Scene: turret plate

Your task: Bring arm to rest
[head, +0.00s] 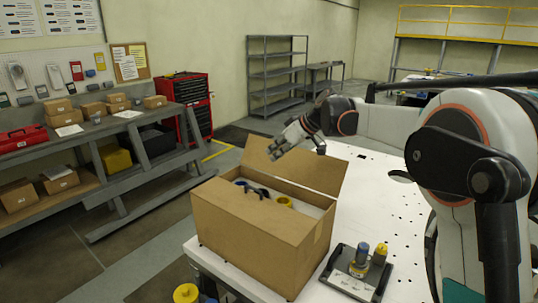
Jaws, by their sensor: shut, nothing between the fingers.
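My arm reaches in from the right in the head view, over the white table (350,207). My gripper (274,152) hangs in the air above the back of an open cardboard box (245,240), near its raised flap (312,169). The fingers are shut with nothing seen between them. Inside the box are a dark blue item (256,191) and a yellow ring-like item (285,201); their lower parts are hidden by the box wall.
A dark plate (345,283) with a blue-topped yellow piece (360,262) and a yellow piece (380,253) lies right of the box. A yellow-topped object (186,293) stands at the front left. Shelving (88,130) with small boxes lines the left wall. The table's far part is clear.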

